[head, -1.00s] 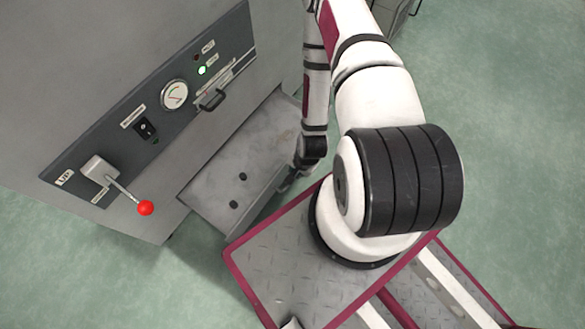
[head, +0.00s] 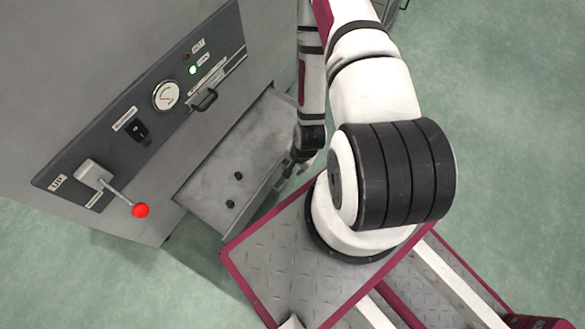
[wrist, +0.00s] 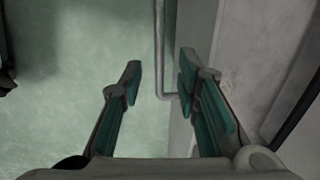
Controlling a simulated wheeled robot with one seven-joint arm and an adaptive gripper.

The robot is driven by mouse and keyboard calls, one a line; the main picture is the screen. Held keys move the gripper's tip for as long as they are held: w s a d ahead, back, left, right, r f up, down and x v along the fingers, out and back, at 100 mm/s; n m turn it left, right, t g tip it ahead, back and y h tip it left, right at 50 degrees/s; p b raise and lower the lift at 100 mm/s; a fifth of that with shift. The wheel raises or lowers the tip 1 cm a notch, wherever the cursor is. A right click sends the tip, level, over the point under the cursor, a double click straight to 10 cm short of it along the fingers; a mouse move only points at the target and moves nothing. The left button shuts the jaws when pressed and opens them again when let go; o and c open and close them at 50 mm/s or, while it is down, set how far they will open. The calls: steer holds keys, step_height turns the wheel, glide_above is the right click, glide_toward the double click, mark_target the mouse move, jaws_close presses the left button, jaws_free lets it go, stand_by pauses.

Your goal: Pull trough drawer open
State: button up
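The trough drawer (head: 216,190) is a shallow grey metal tray sticking out from the lower front of the grey machine, with two dark round spots on its floor. My gripper (wrist: 160,68) is at the drawer's outer edge, with its two teal-padded fingers spread. In the wrist view a thin grey bar handle (wrist: 159,40) runs between the fingers, beside the drawer's outer wall (wrist: 197,30). The bar looks clear of both fingers. The right finger overlaps the drawer wall in the picture; I cannot tell whether they touch. In the head view my gripper (head: 284,176) is small and partly hidden.
The machine's dark panel carries a gauge (head: 166,95), a switch (head: 137,130), a black handle (head: 205,100), a lit green lamp (head: 193,70) and a red-knobbed lever (head: 140,210). Green floor (head: 500,130) lies open to the right.

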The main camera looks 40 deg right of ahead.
step_height(320, 180, up, 8)
steer(key=s, duration=0.1)
steer(key=shift+s+d, duration=0.25)
steer(key=shift+r, duration=0.1)
stand_by(0.3)
